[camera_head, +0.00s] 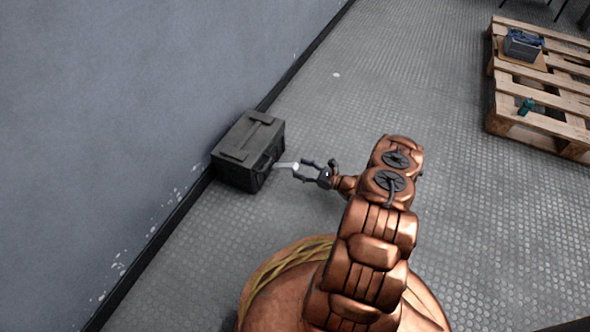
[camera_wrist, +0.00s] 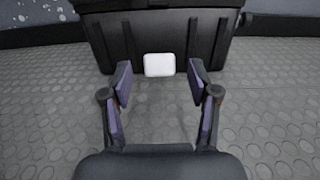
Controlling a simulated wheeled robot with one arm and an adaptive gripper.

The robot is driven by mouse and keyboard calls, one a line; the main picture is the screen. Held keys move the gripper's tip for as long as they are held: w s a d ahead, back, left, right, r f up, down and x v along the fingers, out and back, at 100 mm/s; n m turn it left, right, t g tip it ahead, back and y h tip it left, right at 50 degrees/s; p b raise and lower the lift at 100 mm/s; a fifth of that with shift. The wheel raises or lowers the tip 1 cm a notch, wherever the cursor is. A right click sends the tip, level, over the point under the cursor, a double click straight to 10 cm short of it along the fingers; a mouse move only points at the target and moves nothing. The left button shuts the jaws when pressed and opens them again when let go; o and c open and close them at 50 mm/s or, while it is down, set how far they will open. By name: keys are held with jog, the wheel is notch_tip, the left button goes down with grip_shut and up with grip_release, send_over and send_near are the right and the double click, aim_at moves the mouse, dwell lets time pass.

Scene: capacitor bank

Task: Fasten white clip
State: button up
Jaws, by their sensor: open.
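The white clip (camera_head: 285,165) sticks out from the front of a dark box (camera_head: 247,143) toward my gripper. In the wrist view, the white clip (camera_wrist: 159,65) is a small rounded white block, centred between the fingers and low on the box's front face (camera_wrist: 214,48). My gripper (camera_head: 303,170) is open and faces the box. In the wrist view, my gripper (camera_wrist: 161,78) has its two fingertips on either side of the clip, with a gap at each side. I cannot tell how deep the clip reaches between them.
The box stands on the floor against a grey wall (camera_head: 120,100). A wooden pallet (camera_head: 555,118) lies at the upper right, bearing a grey bin (camera_head: 522,46) and a small teal object (camera_head: 526,106). The textured floor (camera_head: 400,80) between is clear.

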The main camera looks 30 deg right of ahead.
aim_at(297, 167)
jog(key=shift+b+x, duration=0.45)
jog(key=shift+x, duration=1.1)
jog(key=shift+c, duration=0.3)
grip_shut()
